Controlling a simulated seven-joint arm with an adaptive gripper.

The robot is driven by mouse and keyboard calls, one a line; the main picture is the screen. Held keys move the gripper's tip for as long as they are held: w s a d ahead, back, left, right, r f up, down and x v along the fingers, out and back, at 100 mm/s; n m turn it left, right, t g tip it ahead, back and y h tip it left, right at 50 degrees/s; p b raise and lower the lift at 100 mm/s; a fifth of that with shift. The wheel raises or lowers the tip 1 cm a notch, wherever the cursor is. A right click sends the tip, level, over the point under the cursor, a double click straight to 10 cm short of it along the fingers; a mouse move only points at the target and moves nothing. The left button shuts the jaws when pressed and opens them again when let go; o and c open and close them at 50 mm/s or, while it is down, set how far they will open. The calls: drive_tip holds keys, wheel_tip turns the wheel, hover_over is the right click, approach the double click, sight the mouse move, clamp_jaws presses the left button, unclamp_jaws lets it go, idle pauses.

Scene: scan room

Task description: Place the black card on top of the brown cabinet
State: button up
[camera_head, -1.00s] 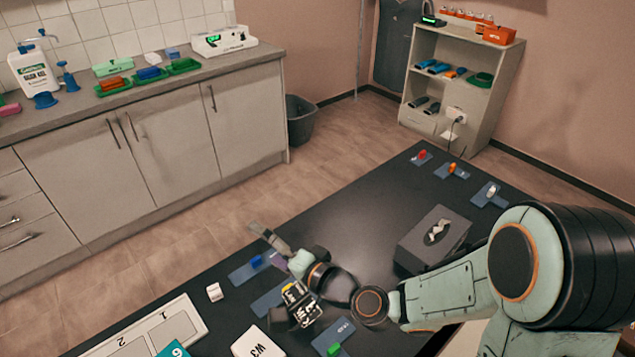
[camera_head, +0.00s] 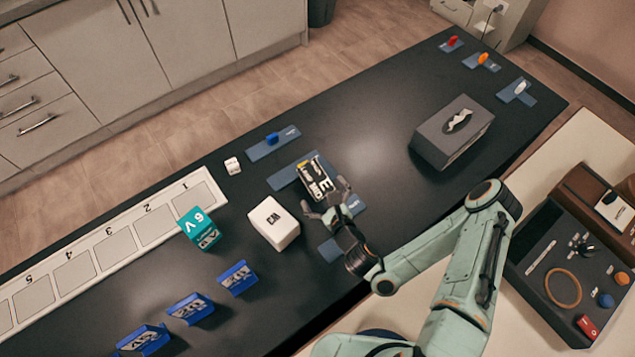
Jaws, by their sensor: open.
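A black card (camera_head: 315,174) with pale tool-like pictures and a yellow patch is near the middle of the camera_head view, over a blue mat (camera_head: 283,180) on the black table. My gripper (camera_head: 327,200) is open just below the card in the picture, its fingertips close to the card's lower edge. I cannot tell whether they touch it. A brown wooden piece (camera_head: 583,184) stands at the right edge behind a dark tray; only part of it shows, and I cannot tell whether it is the brown cabinet.
A white box (camera_head: 273,223) and a teal box (camera_head: 200,228) stand left of my gripper. A grey tissue box (camera_head: 452,132) stands to the right. Several blue holders are at lower left, beside a numbered white board (camera_head: 113,246). The table between card and tissue box is clear.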

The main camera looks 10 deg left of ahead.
sight(315, 178)
drive_tip(key=shift+x, duration=2.7)
drive_tip(key=shift+r, duration=0.15)
drive_tip(key=c, duration=1.3)
